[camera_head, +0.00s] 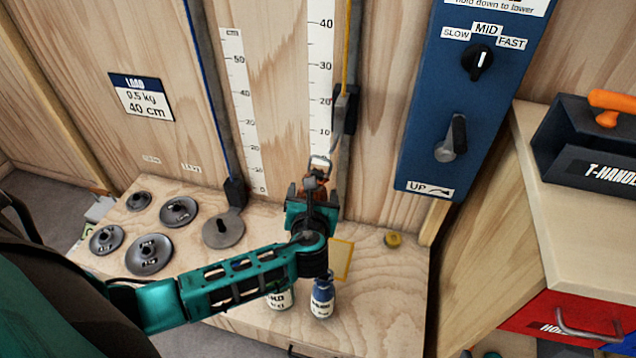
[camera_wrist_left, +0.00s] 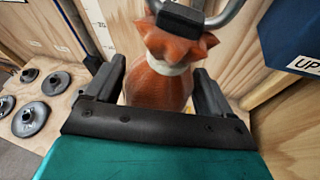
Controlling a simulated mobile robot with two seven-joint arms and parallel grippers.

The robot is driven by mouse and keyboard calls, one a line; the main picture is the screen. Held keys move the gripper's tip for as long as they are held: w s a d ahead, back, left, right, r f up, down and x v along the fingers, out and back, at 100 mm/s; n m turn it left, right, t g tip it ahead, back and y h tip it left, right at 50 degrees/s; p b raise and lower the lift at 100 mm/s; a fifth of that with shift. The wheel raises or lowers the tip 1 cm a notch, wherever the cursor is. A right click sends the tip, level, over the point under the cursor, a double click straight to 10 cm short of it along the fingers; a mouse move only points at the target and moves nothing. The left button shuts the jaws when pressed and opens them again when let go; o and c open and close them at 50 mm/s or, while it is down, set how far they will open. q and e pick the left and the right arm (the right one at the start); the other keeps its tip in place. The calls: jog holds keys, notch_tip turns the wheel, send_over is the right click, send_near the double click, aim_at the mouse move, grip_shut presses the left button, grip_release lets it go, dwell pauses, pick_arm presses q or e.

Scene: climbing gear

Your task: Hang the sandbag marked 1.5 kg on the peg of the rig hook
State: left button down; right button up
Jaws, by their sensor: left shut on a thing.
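My left gripper (camera_head: 316,190) is in front of the ruler on the back wall, above the wooden shelf. In the left wrist view its fingers (camera_wrist_left: 158,85) are shut on an orange-brown sandbag (camera_wrist_left: 160,88) with a pale tie under its flared top. The bag's weight mark is not visible. A grey metal loop (camera_wrist_left: 228,10) and a dark block (camera_wrist_left: 180,15) are just above the bag; the metal piece also shows in the head view (camera_head: 320,164) above my gripper. I cannot tell whether the bag hangs on the peg. My right gripper is not in view.
Several grey weight discs (camera_head: 149,254) lie on the shelf at the left. A blue control panel (camera_head: 462,100) and a T-handle box (camera_head: 590,140) are at the right.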

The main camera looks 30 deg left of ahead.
pick_arm(q)
jog(key=shift+w+a+f+y, duration=0.1)
jog(key=shift+a+f+y, duration=0.05)
jog(key=shift+f, duration=0.4)
jog(key=shift+w+a+f+y, duration=0.1)
jog(key=shift+f+y, duration=0.05)
jog(key=shift+f, duration=0.4)
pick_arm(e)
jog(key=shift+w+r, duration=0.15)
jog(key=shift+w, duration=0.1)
pick_arm(q)
jog(key=w+a+f+b, duration=0.1)
jog(key=w+a+b, duration=0.1)
jog(key=w+b, duration=0.6)
jog(key=w, duration=0.2)
jog(key=shift+w+a+f+b, duration=0.2)
jog(key=shift+w+a+b, duration=0.1)
jog(key=shift+w+a, duration=0.1)
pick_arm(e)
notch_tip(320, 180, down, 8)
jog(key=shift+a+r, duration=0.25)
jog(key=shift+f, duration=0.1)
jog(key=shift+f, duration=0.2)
